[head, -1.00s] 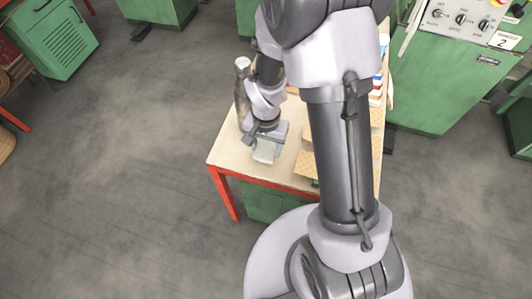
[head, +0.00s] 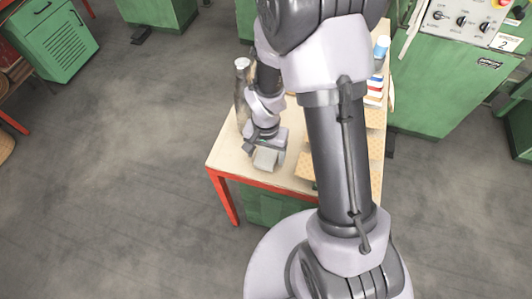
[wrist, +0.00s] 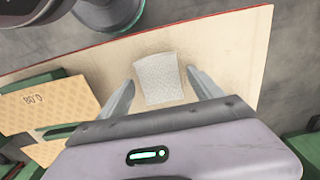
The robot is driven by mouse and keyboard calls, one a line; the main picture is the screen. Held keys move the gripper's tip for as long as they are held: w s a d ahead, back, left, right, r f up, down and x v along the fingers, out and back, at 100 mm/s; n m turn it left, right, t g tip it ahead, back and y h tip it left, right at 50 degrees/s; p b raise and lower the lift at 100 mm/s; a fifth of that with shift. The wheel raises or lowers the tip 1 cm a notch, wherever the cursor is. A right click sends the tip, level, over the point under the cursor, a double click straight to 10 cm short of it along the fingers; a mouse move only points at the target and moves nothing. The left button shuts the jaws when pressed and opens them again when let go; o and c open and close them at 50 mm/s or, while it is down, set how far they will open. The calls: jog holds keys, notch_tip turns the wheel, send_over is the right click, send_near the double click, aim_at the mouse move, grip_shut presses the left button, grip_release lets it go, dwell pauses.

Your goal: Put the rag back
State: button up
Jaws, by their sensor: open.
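A pale grey-white textured rag (wrist: 159,78) lies flat on the light table top in the wrist view, near the table's edge. My gripper (wrist: 161,77) is open, with one finger on each side of the rag and a gap to it on both sides. Nothing shows between the fingers but the rag; its height above the table is hard to tell. In the head view my gripper (head: 266,160) hangs over the near left corner of the table (head: 228,157). I cannot make out the rag clearly there.
A tall grey bottle (head: 242,85) stands close to my wrist on the table's left side. A blue-capped container (head: 381,50) is at the back right. Green machine cabinets (head: 445,85) stand behind.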

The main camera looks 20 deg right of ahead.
notch_tip(320, 180, up, 12)
jog(key=p, duration=0.5)
notch_tip(320, 180, up, 8)
jog(key=t, duration=0.2)
send_over(266, 157)
jog(key=s+a+r+n+t+y, duration=0.2)
jog(key=s+a+r+t, duration=0.1)
jog(key=s+r, duration=0.9)
notch_tip(266, 157, up, 2)
jog(key=shift+s+a+r+n+t+b, duration=0.15)
jog(key=shift+s+a+n+t+b, duration=0.15)
jog(key=shift+s+a+n+t, duration=0.1)
